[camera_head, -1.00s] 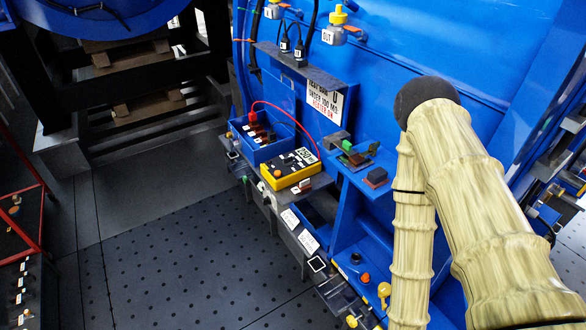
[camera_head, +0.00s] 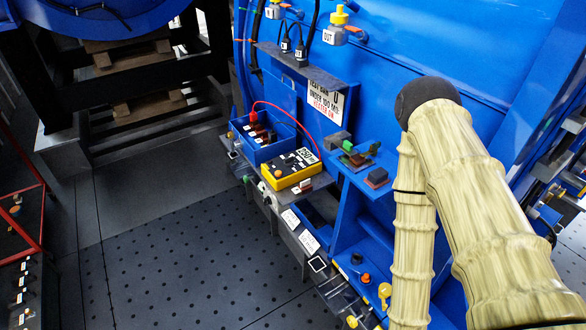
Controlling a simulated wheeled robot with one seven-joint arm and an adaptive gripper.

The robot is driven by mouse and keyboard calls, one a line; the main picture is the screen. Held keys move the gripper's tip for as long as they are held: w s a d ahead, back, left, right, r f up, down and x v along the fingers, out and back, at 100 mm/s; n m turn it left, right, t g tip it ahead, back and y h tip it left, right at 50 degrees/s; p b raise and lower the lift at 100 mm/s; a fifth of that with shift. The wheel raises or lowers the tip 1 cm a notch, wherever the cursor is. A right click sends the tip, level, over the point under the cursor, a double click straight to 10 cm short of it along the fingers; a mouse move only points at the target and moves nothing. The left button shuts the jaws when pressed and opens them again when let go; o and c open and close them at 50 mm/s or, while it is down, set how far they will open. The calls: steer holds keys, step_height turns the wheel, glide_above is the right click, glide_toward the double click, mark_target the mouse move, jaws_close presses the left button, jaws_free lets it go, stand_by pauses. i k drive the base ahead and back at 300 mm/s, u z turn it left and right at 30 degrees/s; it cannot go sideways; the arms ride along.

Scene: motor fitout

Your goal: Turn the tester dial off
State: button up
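The tester (camera_head: 291,169) is a yellow box with a black face, resting on a narrow ledge of the blue motor housing. An orange knob (camera_head: 278,173) shows on its near left part and looks like the dial; its setting is too small to read. A red lead (camera_head: 285,110) arcs from the blue box beside it toward the tester's far right side. My arm, in a tan ribbed sleeve, fills the right side of the view, with its dark rounded joint to the right of the tester. My gripper is not in view.
A blue open box (camera_head: 262,150) with dark and red items stands left of the tester. A white sign (camera_head: 326,99) is behind it. A small blue shelf (camera_head: 362,172) with loose parts lies between the tester and my arm. The dark floor (camera_head: 180,255) at left is clear.

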mark_target(288, 160)
steer(key=u, duration=0.9)
steer(key=k, duration=0.5)
steer(key=u, duration=0.05)
